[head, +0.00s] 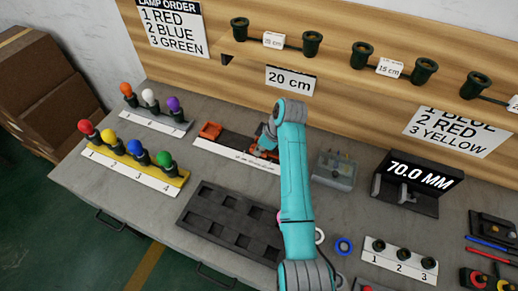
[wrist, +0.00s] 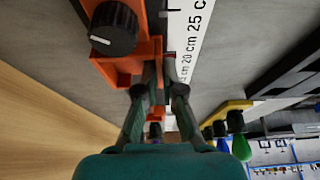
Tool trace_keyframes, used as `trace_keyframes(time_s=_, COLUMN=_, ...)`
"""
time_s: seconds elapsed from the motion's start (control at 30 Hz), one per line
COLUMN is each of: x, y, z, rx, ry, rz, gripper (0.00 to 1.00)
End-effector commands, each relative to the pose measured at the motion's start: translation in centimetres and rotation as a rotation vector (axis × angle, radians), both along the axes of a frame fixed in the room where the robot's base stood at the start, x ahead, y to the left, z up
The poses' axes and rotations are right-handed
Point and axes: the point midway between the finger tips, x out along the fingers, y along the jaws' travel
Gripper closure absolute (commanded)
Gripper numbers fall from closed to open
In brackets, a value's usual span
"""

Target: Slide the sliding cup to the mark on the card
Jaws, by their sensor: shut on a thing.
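The orange sliding cup (wrist: 130,65) with its black ribbed knob (wrist: 114,28) sits on the dark rail beside a white scale (wrist: 188,50). My gripper (wrist: 158,92) is shut on an orange part of the cup. In the head view the cup (head: 266,141) is partly hidden by my arm, right of the orange end cup (head: 210,130) on the same rail. The scale shows 20 cm and 25 cm marks in the wrist view; the cup's exact reading cannot be told. The card (head: 290,80) on the wooden board reads 20 cm.
A grey box (head: 334,170) and a 70.0 MM display (head: 420,170) stand to the right of my arm. A dark tray (head: 226,222) lies in front. Coloured lamps on two stands, including the yellow stand (head: 128,166), are at the left.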

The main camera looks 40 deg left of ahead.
Motion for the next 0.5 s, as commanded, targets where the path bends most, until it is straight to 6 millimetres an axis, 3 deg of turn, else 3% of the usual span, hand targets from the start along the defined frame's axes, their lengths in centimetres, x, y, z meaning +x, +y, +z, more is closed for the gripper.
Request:
trace_keyframes(time_s=0.23, x=-0.08, y=0.08, z=0.02, rx=0.000, ry=0.000, rz=0.002, gripper=1.00)
trace_keyframes(time_s=0.27, x=-0.08, y=0.08, z=0.02, rx=0.000, ry=0.000, rz=0.002, gripper=0.86)
trace_keyframes(time_s=0.33, x=-0.08, y=0.08, z=0.02, rx=0.000, ry=0.000, rz=0.002, gripper=0.69)
trace_keyframes(time_s=0.5, x=-0.08, y=0.08, z=0.02, rx=0.000, ry=0.000, rz=0.002, gripper=0.69)
